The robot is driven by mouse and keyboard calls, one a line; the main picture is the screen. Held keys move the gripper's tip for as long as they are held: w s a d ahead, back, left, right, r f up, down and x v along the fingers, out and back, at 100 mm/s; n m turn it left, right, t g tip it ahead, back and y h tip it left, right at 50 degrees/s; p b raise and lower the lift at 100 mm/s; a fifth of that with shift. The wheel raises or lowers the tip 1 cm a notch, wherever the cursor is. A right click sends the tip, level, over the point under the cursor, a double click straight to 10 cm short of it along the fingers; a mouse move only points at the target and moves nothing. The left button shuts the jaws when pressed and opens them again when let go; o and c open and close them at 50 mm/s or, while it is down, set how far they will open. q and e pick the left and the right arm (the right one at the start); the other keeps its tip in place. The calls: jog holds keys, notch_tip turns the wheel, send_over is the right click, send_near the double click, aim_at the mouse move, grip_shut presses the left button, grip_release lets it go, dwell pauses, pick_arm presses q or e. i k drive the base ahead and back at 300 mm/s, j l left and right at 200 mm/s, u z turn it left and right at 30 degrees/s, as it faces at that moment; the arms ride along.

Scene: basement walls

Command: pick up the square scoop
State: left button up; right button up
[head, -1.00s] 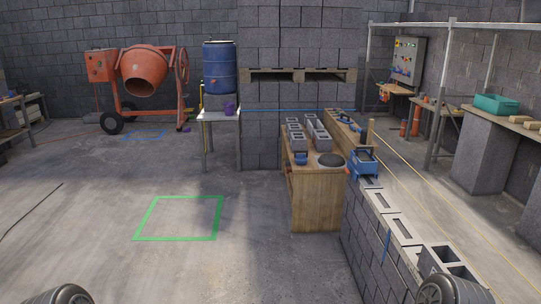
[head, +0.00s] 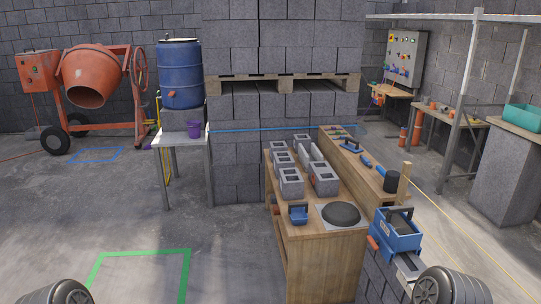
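A small blue square-sided thing with a dark handle (head: 298,214), which looks like the square scoop, sits on the near left corner of the wooden workbench top (head: 290,232). It is beside a round dark mound of mortar on a pale square board (head: 340,215). A larger blue open box with a dark handle (head: 396,232) sits on the block wall to the right. Neither gripper shows; only rounded dark parts of my arms show at the lower left and lower right corners.
Several grey blocks (head: 291,182) stand on the bench behind the blue thing. A long plank shelf with tools (head: 352,160) and an upright wooden post (head: 404,183) are right of it. Open floor (head: 225,250) lies left of the bench. A blue barrel (head: 181,75) stands behind.

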aim_at(299, 215)
jog(key=i+l+u, duration=0.25)
jog(key=i, duration=0.35)
jog(key=i+l+u, duration=0.2)
jog(key=i+l, duration=0.2)
jog(key=i, duration=0.15)
jog(key=i+l+u, duration=0.25)
jog(key=i+l, duration=0.2)
jog(key=i, duration=0.1)
